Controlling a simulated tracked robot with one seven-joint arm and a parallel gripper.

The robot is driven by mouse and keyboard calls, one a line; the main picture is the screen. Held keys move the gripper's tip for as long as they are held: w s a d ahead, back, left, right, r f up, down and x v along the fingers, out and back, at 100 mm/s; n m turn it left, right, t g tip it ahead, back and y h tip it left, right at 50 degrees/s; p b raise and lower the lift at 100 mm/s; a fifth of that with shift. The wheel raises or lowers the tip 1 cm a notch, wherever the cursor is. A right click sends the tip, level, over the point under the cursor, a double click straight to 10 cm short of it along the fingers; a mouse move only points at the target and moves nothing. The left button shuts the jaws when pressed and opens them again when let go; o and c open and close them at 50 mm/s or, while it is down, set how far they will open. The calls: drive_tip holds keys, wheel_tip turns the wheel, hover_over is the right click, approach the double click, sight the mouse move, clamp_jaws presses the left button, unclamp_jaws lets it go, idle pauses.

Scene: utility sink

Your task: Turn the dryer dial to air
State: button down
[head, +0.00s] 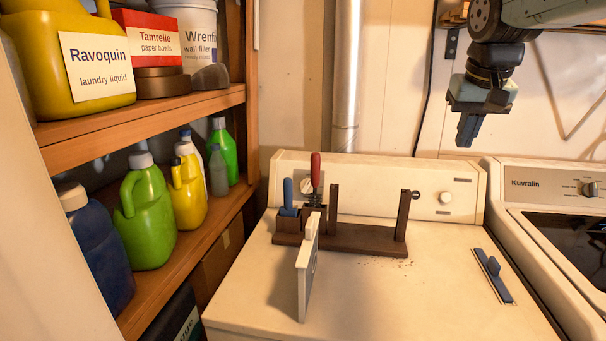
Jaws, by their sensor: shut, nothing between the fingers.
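The cream dryer (380,295) stands in the middle, with a raised control panel (375,175) at its back. A round pale dial (446,197) sits on the panel's right part, with a small dark knob (417,196) to its left. Another round pale dial (307,186) shows at the panel's left, partly hidden behind tool handles. I cannot read any dial's setting or an "air" mark. My gripper (467,134) hangs at upper right, pointing down, shut and empty. In the picture it is above the right dial, apart from the panel.
A brown wooden rack (360,238) with blue- and red-handled tools stands before the panel. A pale upright slab (306,275) stands in front of it. A blue handled strip (492,275) lies right. Shelves of bottles (150,220) stand left; a Kuvralin machine (540,195) stands right.

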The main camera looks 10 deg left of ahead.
drive_tip(key=w+a+r+g+h, duration=0.1)
drive_tip(key=w+a, duration=0.8)
drive_tip(key=w, duration=0.3)
drive_tip(key=w+a+r+h, duration=0.1)
drive_tip(key=w+a, duration=0.8)
drive_tip(key=w, duration=0.3)
drive_tip(key=w+a+f+h, duration=0.1)
drive_tip(key=w+a+f, duration=0.1)
drive_tip(key=a+f, duration=0.5)
drive_tip(key=w+a+f, duration=0.2)
drive_tip(key=a+f, duration=0.1)
drive_tip(key=a, duration=0.7)
drive_tip(key=w+a+f+h, duration=0.1)
drive_tip(key=w+a+f, duration=0.1)
drive_tip(key=a+f, duration=0.5)
approach(303, 183)
drive_tip(key=w+f, duration=0.2)
drive_tip(key=shift+a+f+m+g, duration=0.25)
drive_tip(key=shift+a+m+g, duration=0.05)
drive_tip(key=shift+m, duration=0.1)
drive_tip(key=shift+s+d+f, duration=0.1)
drive_tip(key=shift+d+f, duration=0.2)
drive_tip(key=shift+d, duration=0.25)
drive_tip(key=shift+s+d+f, duration=0.15)
drive_tip(key=shift+d+f, duration=0.15)
drive_tip(key=shift+d, duration=0.25)
drive_tip(key=shift+s+d+f, duration=0.1)
drive_tip(key=shift+d+f, duration=0.3)
drive_tip(key=shift+d, duration=0.3)
